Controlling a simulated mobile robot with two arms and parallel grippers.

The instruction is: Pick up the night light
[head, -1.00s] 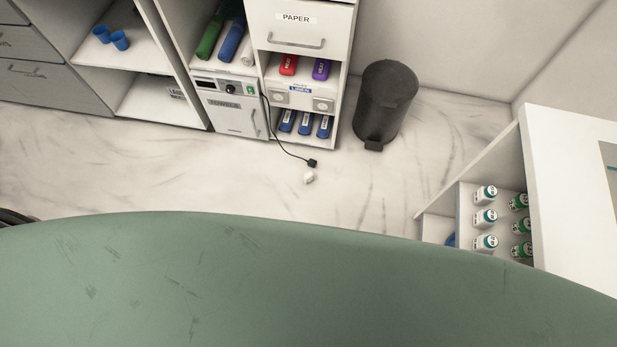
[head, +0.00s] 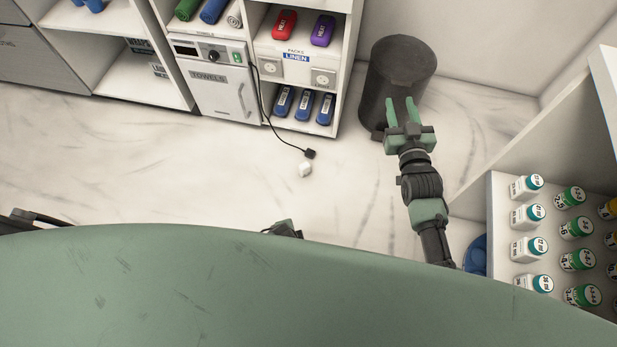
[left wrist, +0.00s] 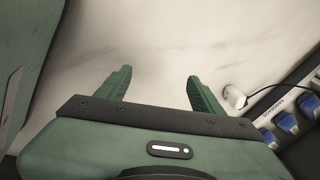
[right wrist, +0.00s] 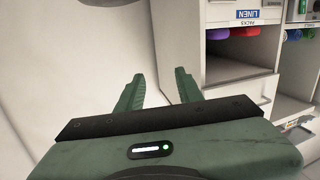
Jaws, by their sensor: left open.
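The night light (head: 305,170) is a small white piece lying on the pale marbled floor, just below the black plug (head: 310,153) at the end of a cord. A white piece that looks like the night light (left wrist: 235,97) also shows in the left wrist view, to the right of the left fingertips.
The black cord (head: 262,105) runs down from the towels cabinet (head: 222,95). The shelf unit (head: 290,68) holds packs and blue items. A dark bin (head: 398,70) stands right of it. A white shelf with bottles (head: 505,235) is at right. Floor (head: 150,160) left of the night light is clear.

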